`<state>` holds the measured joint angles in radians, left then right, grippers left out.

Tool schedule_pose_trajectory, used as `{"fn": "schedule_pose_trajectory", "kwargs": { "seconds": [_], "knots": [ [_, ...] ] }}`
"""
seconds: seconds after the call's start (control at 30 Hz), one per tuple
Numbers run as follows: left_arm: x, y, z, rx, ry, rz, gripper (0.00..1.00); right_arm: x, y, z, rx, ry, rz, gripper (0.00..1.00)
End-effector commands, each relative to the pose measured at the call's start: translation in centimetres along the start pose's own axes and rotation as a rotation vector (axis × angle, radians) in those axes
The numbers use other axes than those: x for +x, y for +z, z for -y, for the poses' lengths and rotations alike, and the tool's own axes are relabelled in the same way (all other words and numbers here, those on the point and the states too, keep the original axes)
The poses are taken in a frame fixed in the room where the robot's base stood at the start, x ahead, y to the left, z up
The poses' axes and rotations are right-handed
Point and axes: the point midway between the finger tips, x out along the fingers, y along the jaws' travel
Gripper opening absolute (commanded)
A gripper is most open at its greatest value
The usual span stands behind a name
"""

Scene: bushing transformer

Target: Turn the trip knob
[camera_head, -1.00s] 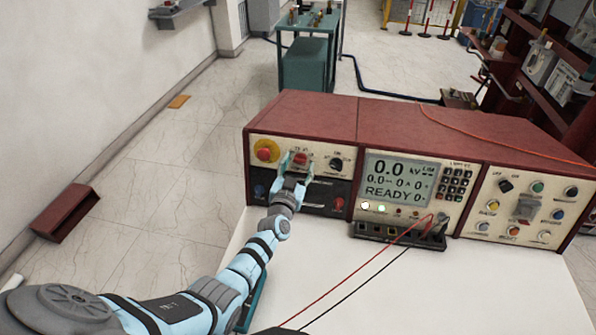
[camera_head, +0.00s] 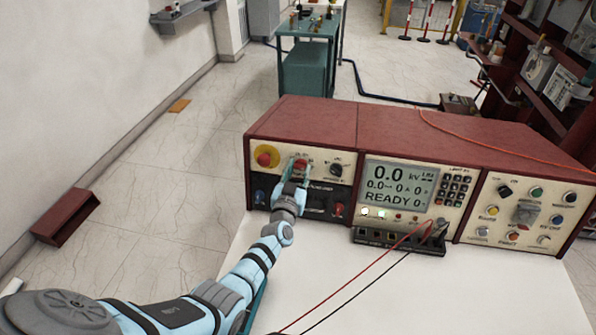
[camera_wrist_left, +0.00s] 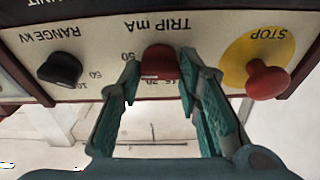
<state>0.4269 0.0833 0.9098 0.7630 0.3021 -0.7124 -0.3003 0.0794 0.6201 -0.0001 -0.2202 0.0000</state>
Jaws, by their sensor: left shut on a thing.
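The red trip knob (camera_wrist_left: 160,62) sits under the "TRIP mA" label, which is upside down in the wrist view. In the head view the knob (camera_head: 301,163) is on the upper left panel of the red-topped test console (camera_head: 420,135). My left gripper (camera_wrist_left: 158,75) has its teal fingers on both sides of the knob and is shut on it. The gripper (camera_head: 297,175) partly covers the knob's surroundings in the head view. The knob's scale shows only in part between and beside the fingers. My right gripper is not in view.
A red STOP button (camera_wrist_left: 266,80) on a yellow disc is close beside the fingers. A black range knob (camera_wrist_left: 60,69) is on the other side. Red and black leads (camera_head: 352,293) cross the white tabletop (camera_head: 480,300). The console display (camera_head: 398,184) reads READY.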

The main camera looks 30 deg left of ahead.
Motion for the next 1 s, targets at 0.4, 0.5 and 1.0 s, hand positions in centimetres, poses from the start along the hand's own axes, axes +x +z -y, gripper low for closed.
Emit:
{"fn": "schedule_pose_trajectory", "kwargs": {
  "seconds": [0.4,0.5,1.0],
  "knots": [
    [0.0,0.0,-0.2,-0.312,-0.075,0.004,0.04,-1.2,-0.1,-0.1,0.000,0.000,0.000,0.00],
    [0.0,-0.1,-0.2,-0.380,-0.093,0.003,0.04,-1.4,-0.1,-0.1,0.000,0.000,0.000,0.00],
    [0.0,0.1,-0.3,-0.556,-0.135,0.004,0.04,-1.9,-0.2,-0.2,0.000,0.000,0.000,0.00]
  ]
}}
